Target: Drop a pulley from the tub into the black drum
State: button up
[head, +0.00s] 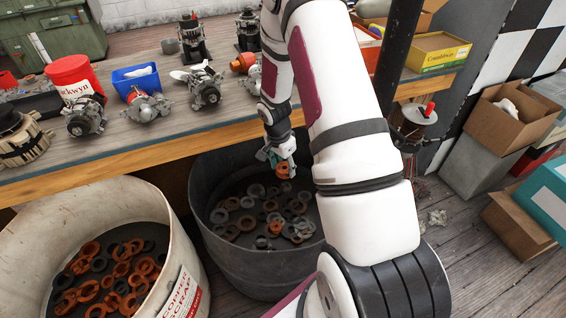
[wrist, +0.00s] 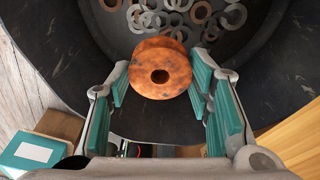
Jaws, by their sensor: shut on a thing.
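My gripper (head: 277,158) is shut on a rusty orange pulley (wrist: 178,82) with a dark centre hole; the pulley also shows small in the head view (head: 284,171). In the wrist view the two teal-padded fingers (wrist: 160,88) flank it. The pulley is held over the open mouth of the black drum (head: 250,268), whose floor carries several grey and rusty rings; the drum also fills the top of the wrist view (wrist: 70,50). The white tub (head: 184,240) stands left of the drum with several orange and dark ring-shaped parts in it.
A wooden workbench (head: 130,150) runs behind the tub and drum, holding several alternators, a red bucket (head: 75,78) and a blue bin (head: 136,80). Cardboard boxes (head: 510,112) stand at right. My arm hides part of the drum's right side.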

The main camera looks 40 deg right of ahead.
aim_at(283, 169)
jog(key=shift+f+b, duration=1.1)
jog(key=shift+f, duration=1)
jog(key=o, duration=1.4)
jog(key=r, duration=0.4)
jog(key=a+r, duration=0.1)
jog(key=r, duration=0.7)
jog(key=shift+s+a, duration=0.1)
jog(key=shift+a, duration=0.3)
